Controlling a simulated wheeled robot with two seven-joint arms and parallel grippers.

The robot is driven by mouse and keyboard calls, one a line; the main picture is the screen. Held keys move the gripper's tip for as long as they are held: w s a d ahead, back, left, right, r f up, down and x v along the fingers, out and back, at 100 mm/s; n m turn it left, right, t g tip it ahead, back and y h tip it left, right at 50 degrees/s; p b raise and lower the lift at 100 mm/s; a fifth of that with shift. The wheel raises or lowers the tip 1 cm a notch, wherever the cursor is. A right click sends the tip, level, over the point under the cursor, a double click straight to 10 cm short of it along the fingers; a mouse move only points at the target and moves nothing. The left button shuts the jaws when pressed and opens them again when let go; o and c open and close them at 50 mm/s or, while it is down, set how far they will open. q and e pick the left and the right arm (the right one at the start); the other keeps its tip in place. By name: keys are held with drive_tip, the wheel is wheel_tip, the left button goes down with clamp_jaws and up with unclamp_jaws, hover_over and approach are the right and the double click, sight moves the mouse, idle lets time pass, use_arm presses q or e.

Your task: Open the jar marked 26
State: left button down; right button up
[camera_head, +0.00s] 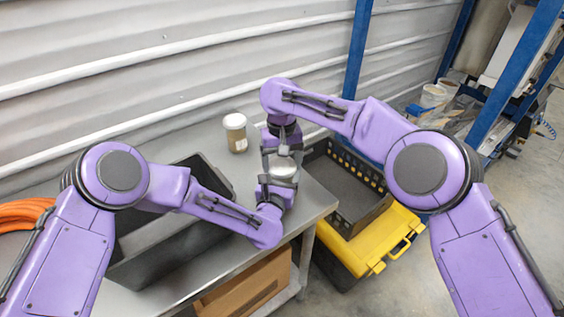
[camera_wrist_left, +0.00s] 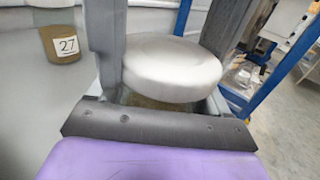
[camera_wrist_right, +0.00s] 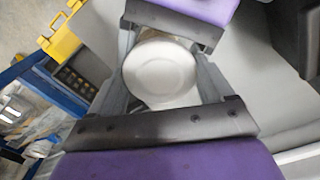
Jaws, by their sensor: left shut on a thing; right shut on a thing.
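A jar with a wide white lid (camera_head: 284,170) is held between my two grippers above the right end of the table. In the left wrist view the white lid (camera_wrist_left: 172,67) sits above a brownish body (camera_wrist_left: 160,101), mostly hidden by the gripper; no mark shows on it. My left gripper (camera_head: 278,182) comes from below and is shut on the jar's body. My right gripper (camera_head: 284,152) comes from above and is shut at the lid, which faces it in the right wrist view (camera_wrist_right: 160,72). I cannot tell whether the lid is loose.
Another jar (camera_head: 235,133), marked 27 in the left wrist view (camera_wrist_left: 65,44), stands at the back of the metal table (camera_head: 318,200). A dark bin (camera_head: 150,272) stands left. A black crate (camera_head: 351,222) and yellow case (camera_head: 395,235) are right, beside the table. A ribbed wall is behind.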

use_arm(q)
drive_tip(key=shift+f, duration=0.15)
use_arm(e)
drive_tip(key=shift+n, duration=1.2)
drive_tip(key=o, duration=1.1)
drive_tip(key=shift+c, duration=0.2)
drive_tip(key=shift+a, duration=0.1)
